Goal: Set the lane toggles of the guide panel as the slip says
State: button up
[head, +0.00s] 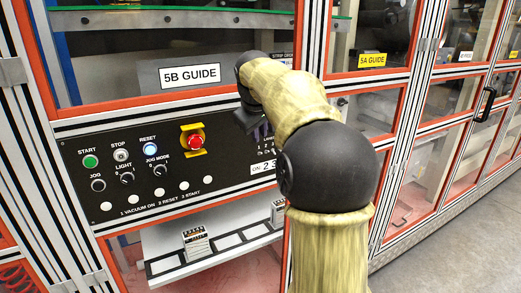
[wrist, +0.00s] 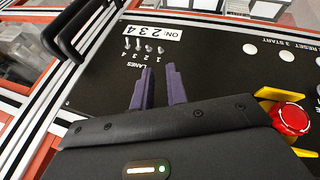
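The black guide panel (head: 110,180) carries the lane toggles. In the wrist view, which is upside down, the row of small metal lane toggles (wrist: 144,46) stands between the white slip and the printed numbers 1 to 4 with "LANES". The slip (wrist: 152,32) reads "ON: 2 3 4"; its left part also shows in the head view (head: 262,168). Which way each toggle points is too small to tell. My gripper (wrist: 155,76) has two purple fingers, apart with nothing between them, close to the labels and toggles.
A red emergency stop (head: 194,142) on a yellow guard sits beside the toggles and shows near my gripper in the wrist view (wrist: 290,120). Start, stop and reset buttons and knobs lie farther left. A black handle (wrist: 70,30) is close by in the wrist view.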

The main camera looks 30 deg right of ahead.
aim_at(261, 148)
jog(key=x, duration=0.8)
jog(key=shift+f, duration=0.1)
jog(key=shift+d, duration=0.1)
grip_shut()
